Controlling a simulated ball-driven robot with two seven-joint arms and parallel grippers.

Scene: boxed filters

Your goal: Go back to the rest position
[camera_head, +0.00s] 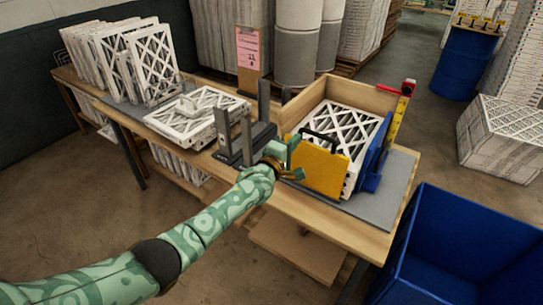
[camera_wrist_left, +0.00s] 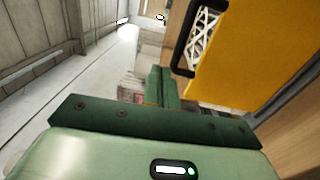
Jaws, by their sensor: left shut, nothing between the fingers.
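My left gripper (camera_head: 292,160) reaches in from the left over the workbench, just in front of the yellow panel. Its fingers are shut and hold nothing; they also show closed together in the left wrist view (camera_wrist_left: 163,88). The yellow panel (camera_head: 318,168) with a black handle stands at the front of an open wooden box holding white-framed filters (camera_head: 338,127). The panel fills the upper right of the left wrist view (camera_wrist_left: 240,55), beside the fingers. My right gripper is not in view.
A dark grey fixture with uprights (camera_head: 245,143) stands left of the gripper. Filters lie flat (camera_head: 195,115) and stand in a row (camera_head: 150,65) on the bench. A blue bin (camera_head: 460,250) is at the lower right. A blue drum (camera_head: 465,62) stands behind.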

